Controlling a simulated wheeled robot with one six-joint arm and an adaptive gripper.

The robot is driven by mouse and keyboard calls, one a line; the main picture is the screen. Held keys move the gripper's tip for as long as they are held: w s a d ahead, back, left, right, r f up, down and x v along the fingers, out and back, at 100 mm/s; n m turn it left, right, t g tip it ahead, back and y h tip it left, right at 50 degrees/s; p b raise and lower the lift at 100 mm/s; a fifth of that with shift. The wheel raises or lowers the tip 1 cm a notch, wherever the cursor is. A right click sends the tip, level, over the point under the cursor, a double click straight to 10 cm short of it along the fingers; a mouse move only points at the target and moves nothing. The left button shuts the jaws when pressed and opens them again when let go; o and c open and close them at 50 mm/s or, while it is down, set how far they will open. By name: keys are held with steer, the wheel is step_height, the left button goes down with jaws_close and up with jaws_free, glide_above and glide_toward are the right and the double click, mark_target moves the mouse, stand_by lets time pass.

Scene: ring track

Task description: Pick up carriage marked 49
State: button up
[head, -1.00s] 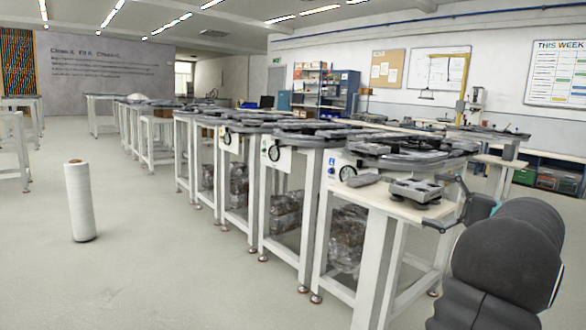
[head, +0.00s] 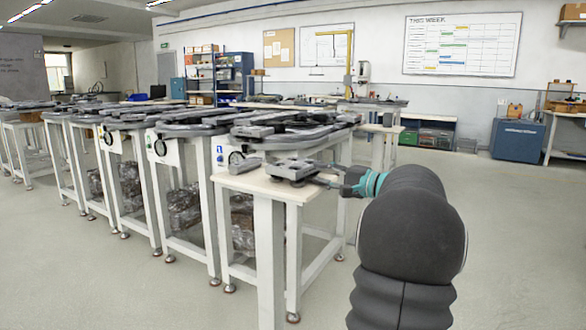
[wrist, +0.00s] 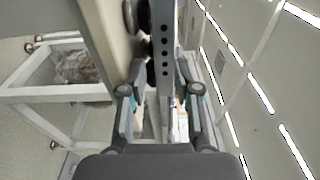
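A flat dark grey carriage (head: 292,170) sits on the small wooden-topped stand (head: 245,182) at the near end of the row of tables. No number on it can be read. In the wrist view a grey plate edge with a line of holes (wrist: 165,45), which looks like this carriage, reaches between my fingers, with dark round wheels beside it. My gripper (head: 335,183) is at the carriage's right side. In the wrist view its fingers (wrist: 160,85) are apart, one on each side of the plate; I see no clear grip.
A grey block (head: 246,165) lies beside the carriage on the stand. Dark track sections (head: 290,125) cover the tables behind, with wrapped bundles (head: 243,222) underneath. A blue cabinet (head: 517,140) stands at the back right. The floor at right is clear.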

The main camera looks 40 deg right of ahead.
mark_target(310, 170)
steer(key=shift+w+d+f, duration=0.15)
steer(key=shift+d+f, duration=0.05)
steer(key=shift+d, duration=0.25)
steer(key=shift+w+d+f, duration=0.1)
steer(key=shift+d+f, duration=0.1)
steer(key=shift+d, duration=0.25)
steer(key=w+a, duration=0.1)
steer(key=a, duration=0.1)
steer(key=w+a+r, duration=0.1)
steer(key=a, duration=0.1)
steer(key=w+a+r, duration=0.1)
steer(key=a, duration=0.1)
steer(key=shift+w+p, duration=0.3)
steer(key=shift+p, duration=0.05)
steer(key=shift+w+a, duration=0.15)
steer(key=shift+w, duration=0.35)
steer(key=shift+w+d+f, duration=0.1)
steer(key=shift+d+f, duration=0.15)
steer(key=shift+d, duration=0.25)
steer(key=shift+w+d+f, duration=0.1)
steer(key=shift+d+f, duration=0.1)
steer(key=shift+d, duration=0.35)
steer(key=shift+s+a+r, duration=0.15)
steer(key=shift+a, duration=0.05)
steer(key=shift+d, duration=0.15)
steer(key=shift+c, duration=1.2)
jaws_close()
